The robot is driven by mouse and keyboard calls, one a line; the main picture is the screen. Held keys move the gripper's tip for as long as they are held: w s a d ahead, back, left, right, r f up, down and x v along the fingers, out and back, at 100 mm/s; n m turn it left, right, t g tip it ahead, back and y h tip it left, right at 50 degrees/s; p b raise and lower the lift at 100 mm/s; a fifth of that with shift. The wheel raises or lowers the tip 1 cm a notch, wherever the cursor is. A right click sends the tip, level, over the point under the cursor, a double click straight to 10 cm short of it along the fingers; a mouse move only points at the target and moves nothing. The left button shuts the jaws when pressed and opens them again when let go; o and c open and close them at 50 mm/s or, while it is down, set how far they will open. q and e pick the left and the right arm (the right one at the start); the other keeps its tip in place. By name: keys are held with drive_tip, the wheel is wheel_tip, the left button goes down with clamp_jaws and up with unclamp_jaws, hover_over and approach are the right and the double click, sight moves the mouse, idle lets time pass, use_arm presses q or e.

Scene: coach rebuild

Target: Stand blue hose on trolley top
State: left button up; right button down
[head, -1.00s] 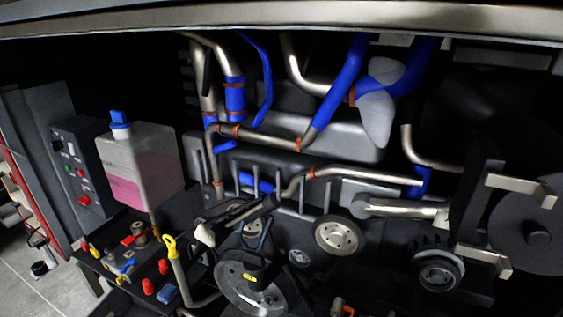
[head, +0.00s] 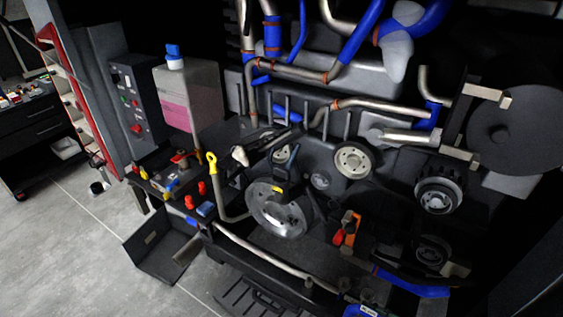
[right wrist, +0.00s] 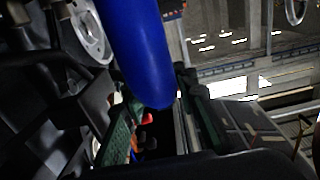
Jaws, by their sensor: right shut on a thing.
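A thick blue hose (right wrist: 135,45) fills the upper middle of the right wrist view. My right gripper (right wrist: 160,115) is shut on it, with a dark green finger pad on each side of its lower end. In the head view a blue piece (head: 415,285) shows low at the right beside dark parts; I cannot tell if it is the held hose. A black drawer trolley (head: 35,125) stands at the far left, with several small items on its top (head: 28,98). My left gripper is not in view.
The engine bay fills the middle and right, with blue-sleeved metal pipes (head: 300,72), pulleys (head: 353,160) and a yellow-handled dipstick (head: 212,160). A red step frame (head: 72,85) and an open black flap (head: 158,240) stand at the left. Grey floor (head: 75,240) lies clear there.

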drive_tip(key=w+a+m+t+h, duration=0.3)
drive_tip(key=a, duration=0.4)
drive_tip(key=w+a+m+t+h, duration=0.2)
drive_tip(key=a, duration=0.6)
drive_tip(key=s+a+r+m+t+h, duration=0.1)
drive_tip(key=a+r+m+h, duration=0.1)
drive_tip(key=r+h, duration=0.3)
drive_tip(key=s+a+r+m+t+h, duration=0.1)
drive_tip(key=a+r+m+t+h, duration=0.1)
drive_tip(key=r+m+h, duration=0.2)
wheel_tip(320, 180, up, 2)
drive_tip(key=shift+s+r+m+h, duration=0.1)
drive_tip(key=shift+s+m+h, duration=0.25)
drive_tip(key=shift+h, duration=0.25)
